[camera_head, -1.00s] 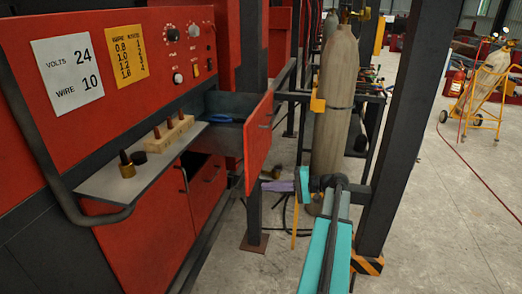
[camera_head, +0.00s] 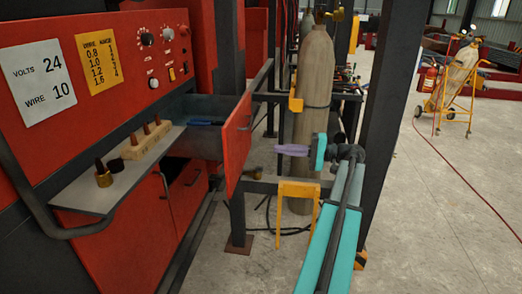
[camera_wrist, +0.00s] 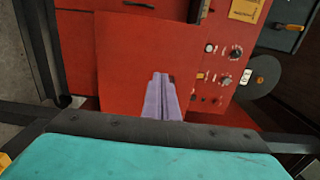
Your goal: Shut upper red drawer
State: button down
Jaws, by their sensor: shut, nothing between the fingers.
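The upper red drawer (camera_head: 236,143) stands pulled out from the red machine, with its grey tray side and a blue item (camera_head: 207,122) inside showing behind the front panel. In the wrist view its red front (camera_wrist: 130,60) fills much of the picture. My gripper (camera_head: 280,149) has purple fingers, shut and empty, pointing left at the drawer front with a small gap in the head view. In the wrist view the fingers (camera_wrist: 162,98) lie in front of the red panel; contact cannot be told there.
A grey shelf (camera_head: 75,195) with a wooden block of red-tipped pieces juts from the machine. A tan gas cylinder (camera_head: 313,85) and a dark post (camera_head: 385,110) stand near my arm. Open floor (camera_head: 440,220) lies to the right.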

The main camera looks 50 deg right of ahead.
aim_at(235, 145)
jog(key=p+x, duration=0.2)
jog(key=x, duration=1.1)
jog(key=shift+w+a, duration=0.2)
jog(key=shift+w, duration=0.1)
